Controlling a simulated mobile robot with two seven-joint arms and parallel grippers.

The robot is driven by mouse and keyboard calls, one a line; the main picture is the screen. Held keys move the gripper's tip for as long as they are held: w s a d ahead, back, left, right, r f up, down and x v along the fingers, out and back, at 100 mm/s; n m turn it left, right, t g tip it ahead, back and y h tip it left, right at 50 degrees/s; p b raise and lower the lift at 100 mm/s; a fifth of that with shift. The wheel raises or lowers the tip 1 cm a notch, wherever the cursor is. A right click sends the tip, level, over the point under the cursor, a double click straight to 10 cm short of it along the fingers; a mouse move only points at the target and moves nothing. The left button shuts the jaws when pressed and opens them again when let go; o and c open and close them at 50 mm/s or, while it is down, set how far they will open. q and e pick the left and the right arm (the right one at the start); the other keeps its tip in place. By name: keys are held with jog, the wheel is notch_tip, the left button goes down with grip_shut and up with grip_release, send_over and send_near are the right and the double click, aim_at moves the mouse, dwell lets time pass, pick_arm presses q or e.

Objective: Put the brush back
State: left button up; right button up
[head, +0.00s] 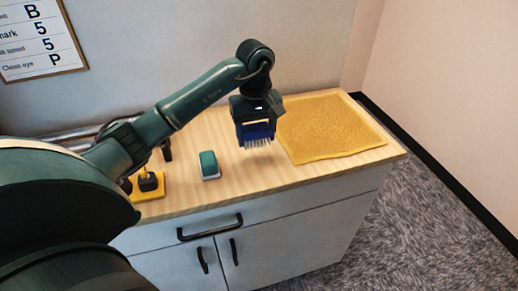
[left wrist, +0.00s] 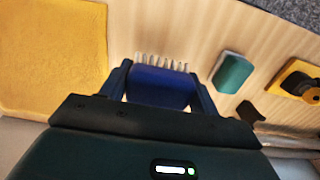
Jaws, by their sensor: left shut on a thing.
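My left gripper (head: 257,136) is shut on a blue brush (head: 255,130) with pale bristles pointing down. It holds the brush over the wooden counter, just left of the yellow cloth; whether the bristles touch the counter I cannot tell. In the left wrist view the brush (left wrist: 160,86) sits between the two fingers (left wrist: 160,85), with its bristles beyond them. My right gripper is not in view.
A yellow cloth (head: 328,125) lies flat on the counter's right side. A teal block with a pale base (head: 209,165) stands left of the brush. A yellow base with black knobs (head: 148,188) is further left. The wooden counter (head: 235,190) is clear in front of the brush.

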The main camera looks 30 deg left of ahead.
aim_at(257, 161)
pick_arm(q)
jog(key=shift+f, duration=2.85)
jog(key=shift+f, duration=0.2)
jog(key=o, duration=0.9)
jog(key=shift+o, duration=0.2)
